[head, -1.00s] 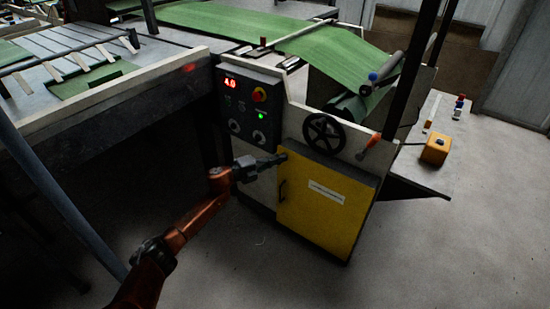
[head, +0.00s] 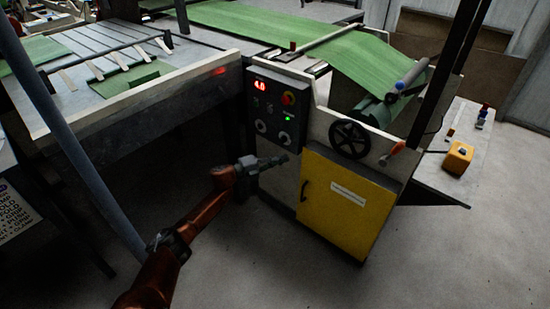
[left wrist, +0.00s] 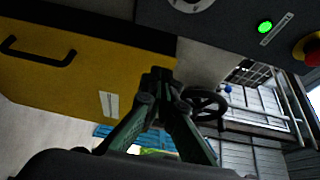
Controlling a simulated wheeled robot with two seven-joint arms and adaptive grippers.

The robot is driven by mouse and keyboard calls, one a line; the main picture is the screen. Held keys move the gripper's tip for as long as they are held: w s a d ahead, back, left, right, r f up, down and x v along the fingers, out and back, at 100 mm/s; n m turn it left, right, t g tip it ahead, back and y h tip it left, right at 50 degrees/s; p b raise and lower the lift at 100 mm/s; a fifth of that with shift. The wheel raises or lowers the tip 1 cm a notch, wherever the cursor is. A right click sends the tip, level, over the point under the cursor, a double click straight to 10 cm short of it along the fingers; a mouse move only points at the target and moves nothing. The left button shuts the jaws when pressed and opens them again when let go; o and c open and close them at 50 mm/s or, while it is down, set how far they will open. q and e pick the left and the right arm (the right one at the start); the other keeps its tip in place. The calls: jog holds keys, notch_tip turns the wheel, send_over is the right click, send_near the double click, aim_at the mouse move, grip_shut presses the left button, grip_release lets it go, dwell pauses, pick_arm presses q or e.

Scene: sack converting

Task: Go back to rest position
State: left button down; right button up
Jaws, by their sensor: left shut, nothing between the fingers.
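My left gripper (head: 283,159) is shut and empty. In the head view it hangs in front of the machine's side, just below the control panel (head: 277,108) and by the upper left corner of the yellow door (head: 344,208). In the left wrist view the closed fingertips (left wrist: 160,74) show against the yellow door (left wrist: 70,60) and the pale machine side. I cannot tell the exact gap between fingers and machine. My right gripper is in neither view.
The panel has a red 4.0 display, a red button (head: 289,98) and a green light. A black handwheel (head: 349,139) and an orange-handled lever (head: 392,153) stick out beside it. A grey post (head: 75,150) stands at left. Grey floor (head: 450,260) is clear at lower right.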

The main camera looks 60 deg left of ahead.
pick_arm(q)
jog(key=shift+s+a, duration=0.6)
jog(key=shift+a, duration=0.35)
jog(key=shift+f, duration=0.15)
